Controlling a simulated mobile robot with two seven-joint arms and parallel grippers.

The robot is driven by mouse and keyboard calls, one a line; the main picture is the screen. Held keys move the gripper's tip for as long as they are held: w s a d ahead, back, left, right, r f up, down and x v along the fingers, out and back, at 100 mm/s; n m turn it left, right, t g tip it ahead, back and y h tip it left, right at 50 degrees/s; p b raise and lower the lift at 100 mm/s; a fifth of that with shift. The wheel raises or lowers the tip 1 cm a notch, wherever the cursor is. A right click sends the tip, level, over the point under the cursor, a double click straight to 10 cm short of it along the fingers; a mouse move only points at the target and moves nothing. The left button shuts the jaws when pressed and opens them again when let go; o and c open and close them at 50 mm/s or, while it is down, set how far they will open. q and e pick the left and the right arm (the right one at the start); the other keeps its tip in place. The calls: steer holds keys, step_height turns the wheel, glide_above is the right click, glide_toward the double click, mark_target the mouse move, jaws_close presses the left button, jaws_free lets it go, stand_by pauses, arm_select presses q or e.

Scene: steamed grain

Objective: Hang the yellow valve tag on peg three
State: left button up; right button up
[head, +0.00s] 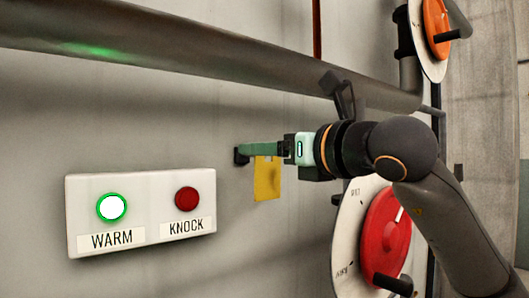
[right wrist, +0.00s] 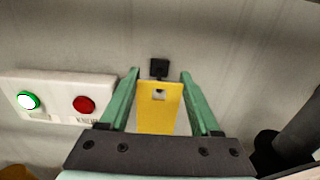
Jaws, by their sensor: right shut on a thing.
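The yellow valve tag (head: 267,180) is a thin flat plate with a small hole near its top edge. It also shows in the right wrist view (right wrist: 160,112), between the two green fingers. My right gripper (head: 262,149) is shut on the tag and holds it close to the wall. A dark peg (head: 241,156) is at the wall just beyond the fingertips. In the right wrist view the peg (right wrist: 159,68) appears just above the tag's top edge, roughly in line with the hole. I see no peg number. My left gripper is not in view.
A white panel (head: 140,250) with a lit WARM button (head: 112,207) and a red KNOCK button (head: 187,199) is left of the peg. A thick pipe (head: 200,62) runs above. A red dial (head: 385,232) is below my right arm; an orange one (head: 436,25) is upper right.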

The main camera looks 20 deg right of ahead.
steer(key=shift+s, duration=0.2)
steer(key=shift+b+v, duration=1.3)
steer(key=shift+v, duration=1.6)
